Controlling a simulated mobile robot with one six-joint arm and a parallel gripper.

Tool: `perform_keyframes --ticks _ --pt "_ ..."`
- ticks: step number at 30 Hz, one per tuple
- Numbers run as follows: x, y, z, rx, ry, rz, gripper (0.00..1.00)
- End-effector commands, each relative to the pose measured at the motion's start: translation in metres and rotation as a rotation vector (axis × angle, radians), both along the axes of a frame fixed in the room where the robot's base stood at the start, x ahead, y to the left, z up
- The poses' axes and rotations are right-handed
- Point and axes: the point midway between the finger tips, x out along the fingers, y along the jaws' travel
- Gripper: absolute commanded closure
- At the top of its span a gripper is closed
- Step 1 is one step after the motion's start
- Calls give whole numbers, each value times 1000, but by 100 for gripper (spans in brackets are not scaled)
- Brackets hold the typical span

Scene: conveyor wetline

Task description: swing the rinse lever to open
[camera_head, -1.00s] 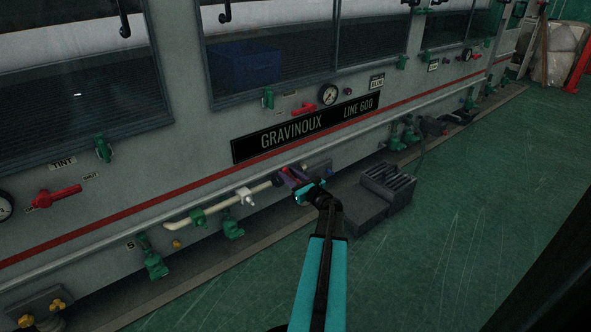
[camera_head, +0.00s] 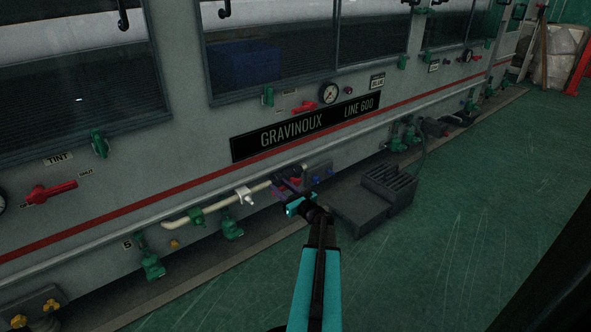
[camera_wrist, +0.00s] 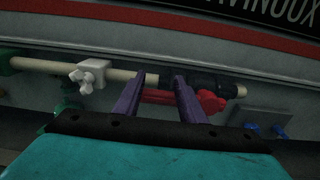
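A red lever (camera_wrist: 208,101) sits on a dark valve body (camera_wrist: 210,82) in the cream pipe (camera_wrist: 45,65), low on the machine's front. I take it for the rinse lever; no readable label shows beside it. The lever lies roughly along the pipe. My gripper (camera_wrist: 160,77) is open, its two purple fingers apart in front of the lever. Part of the red handle shows between the fingers and its thicker end to their right. I cannot tell whether they touch it. In the head view my gripper (camera_head: 284,187) is at the pipe and largely hides the lever.
A white wing-handled valve (camera_wrist: 88,76) is left of my fingers on the pipe. A plate with blue knobs (camera_wrist: 265,125) is to their right. A grey stepped block (camera_head: 375,202) stands on the floor at right. Another red lever (camera_head: 50,192) is under the TINT sign.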

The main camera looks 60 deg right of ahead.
Motion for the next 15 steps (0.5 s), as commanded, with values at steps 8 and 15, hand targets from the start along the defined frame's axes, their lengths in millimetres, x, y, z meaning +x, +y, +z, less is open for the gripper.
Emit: perform_keyframes --ticks 8,15 --pt "-5 -5 -8 4 18 -15 63" --pt "-16 -2 -8 4 18 -17 63"
